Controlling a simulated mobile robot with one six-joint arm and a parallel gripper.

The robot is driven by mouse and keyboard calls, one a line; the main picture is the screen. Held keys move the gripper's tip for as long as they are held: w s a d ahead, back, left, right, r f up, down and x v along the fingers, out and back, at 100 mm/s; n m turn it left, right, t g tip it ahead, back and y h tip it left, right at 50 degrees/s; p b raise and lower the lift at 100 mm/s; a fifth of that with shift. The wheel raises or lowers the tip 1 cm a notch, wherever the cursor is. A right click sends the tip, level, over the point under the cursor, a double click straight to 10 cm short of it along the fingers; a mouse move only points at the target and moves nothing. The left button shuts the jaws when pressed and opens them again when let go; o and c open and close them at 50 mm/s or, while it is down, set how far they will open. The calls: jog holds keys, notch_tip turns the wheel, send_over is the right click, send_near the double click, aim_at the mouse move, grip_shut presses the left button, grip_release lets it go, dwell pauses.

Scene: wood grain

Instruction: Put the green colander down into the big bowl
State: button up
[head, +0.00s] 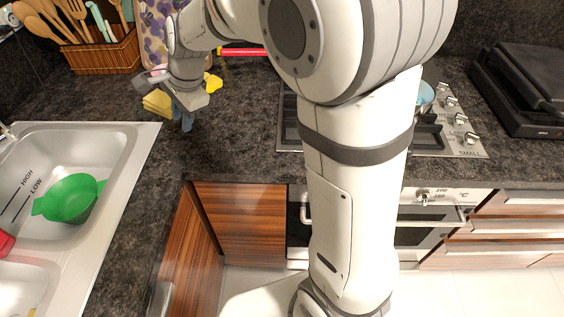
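The green colander (70,198) sits in the larger basin of the sink at the left, with small handles on its sides. My gripper (185,120) is above the dark counter, right of the sink and well apart from the colander. It points down, and I cannot tell whether its fingers are open or shut. A yellow object (157,103) shows beside it; I cannot tell whether they touch. No big bowl can be made out for sure. A light blue round thing (425,97) on the stove is mostly hidden behind my arm.
The sink (122,140) has raised rims and a second basin with a red item (6,243) at its edge. A utensil basket (105,55) stands at the back left. A black appliance (525,90) is at the right. The counter between sink and stove is largely clear.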

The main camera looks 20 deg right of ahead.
jog(key=s+d+n+h, duration=0.3)
jog(key=s+d+n, duration=0.9)
jog(key=s+d, duration=0.5)
jog(key=s, duration=0.4)
jog(key=shift+d+f+n, duration=0.2)
jog(key=shift+n, duration=0.2)
jog(key=shift+s, duration=0.1)
